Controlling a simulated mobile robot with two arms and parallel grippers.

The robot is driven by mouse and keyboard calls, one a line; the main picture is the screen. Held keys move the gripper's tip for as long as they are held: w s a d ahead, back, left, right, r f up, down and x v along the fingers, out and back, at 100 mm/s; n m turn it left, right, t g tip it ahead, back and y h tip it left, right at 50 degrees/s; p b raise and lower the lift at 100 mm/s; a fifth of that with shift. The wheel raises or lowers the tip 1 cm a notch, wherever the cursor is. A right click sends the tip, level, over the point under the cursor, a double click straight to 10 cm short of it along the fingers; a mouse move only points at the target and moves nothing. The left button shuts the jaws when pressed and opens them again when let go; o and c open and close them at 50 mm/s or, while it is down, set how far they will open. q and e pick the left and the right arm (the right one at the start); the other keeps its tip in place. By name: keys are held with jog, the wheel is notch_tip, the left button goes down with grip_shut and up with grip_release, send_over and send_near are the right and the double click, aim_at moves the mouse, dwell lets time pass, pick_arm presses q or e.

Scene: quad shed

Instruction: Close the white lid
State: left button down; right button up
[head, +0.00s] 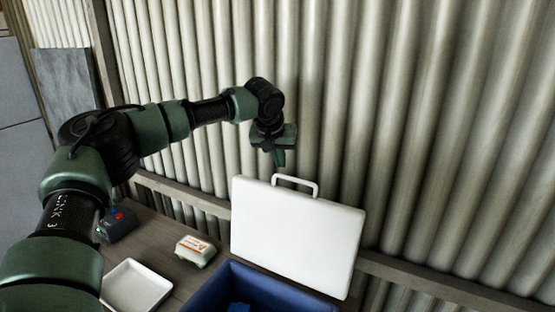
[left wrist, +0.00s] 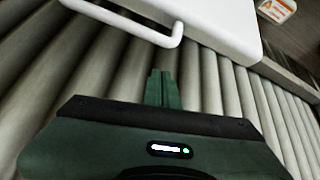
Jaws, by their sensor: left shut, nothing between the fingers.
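The white lid (head: 295,235) stands open and nearly upright at the back of a blue box (head: 225,285) in the head view. A white handle (head: 300,181) sticks up from its top edge. My left gripper (head: 279,158) is shut and empty, above and a little left of the handle, near the corrugated wall. In the left wrist view, the closed fingers (left wrist: 161,82) point toward the lid (left wrist: 220,22) and its handle (left wrist: 150,30), with a visible gap. My right gripper is in neither view.
A wooden bench (head: 150,232) carries a white tray (head: 136,287), a small white box with an orange label (head: 195,249) and a dark device with a red button (head: 118,222). A corrugated metal wall (head: 430,130) rises close behind the lid.

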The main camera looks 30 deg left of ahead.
aim_at(277, 185)
pick_arm(q)
jog(key=s, duration=0.3)
jog(key=shift+d+p, duration=0.35)
jog(key=shift+d, duration=0.05)
jog(key=shift+s, duration=0.1)
jog(key=shift+f, duration=0.15)
jog(key=shift+d, duration=0.1)
